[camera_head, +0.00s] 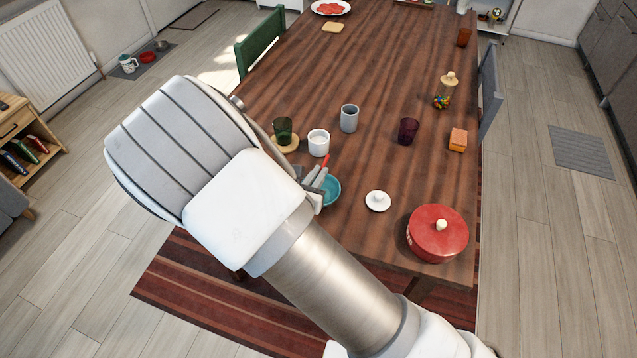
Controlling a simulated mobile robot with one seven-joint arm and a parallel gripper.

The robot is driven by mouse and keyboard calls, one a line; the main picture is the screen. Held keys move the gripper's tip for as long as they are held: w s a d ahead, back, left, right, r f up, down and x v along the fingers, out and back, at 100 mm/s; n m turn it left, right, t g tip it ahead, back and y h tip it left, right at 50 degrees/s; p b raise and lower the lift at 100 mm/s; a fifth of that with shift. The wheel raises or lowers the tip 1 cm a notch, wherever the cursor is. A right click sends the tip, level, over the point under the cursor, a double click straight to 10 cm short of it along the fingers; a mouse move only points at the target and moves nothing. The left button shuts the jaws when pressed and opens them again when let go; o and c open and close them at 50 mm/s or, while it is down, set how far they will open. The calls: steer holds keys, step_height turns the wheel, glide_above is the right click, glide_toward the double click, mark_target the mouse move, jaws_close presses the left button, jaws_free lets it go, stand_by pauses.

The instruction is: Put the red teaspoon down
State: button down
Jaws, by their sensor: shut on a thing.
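The red teaspoon (325,161) shows as a short red tip above the fingers of my gripper (317,180). My gripper is shut on it. The rest of the spoon is hidden by the fingers, so I cannot tell how far it reaches. A teal bowl (331,190) stands on the wooden table (385,73) just under and beside the fingers. My gripper is over the bowl's left part and hides some of it. I cannot tell whether the spoon touches the bowl.
A white cup (318,142), a grey cup (349,118) and a green glass on a coaster (285,146) stand close behind my gripper. A white lid (378,201) and a red pot (437,233) are to the right. Bare table lies between the grey cup and the purple glass (408,130).

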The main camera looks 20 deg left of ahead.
steer(key=shift+f, duration=1.75)
steer(key=shift+f+b, duration=0.45)
steer(key=shift+b, duration=0.15)
steer(key=c, duration=1)
jaws_free()
steer(key=shift+r, duration=0.1)
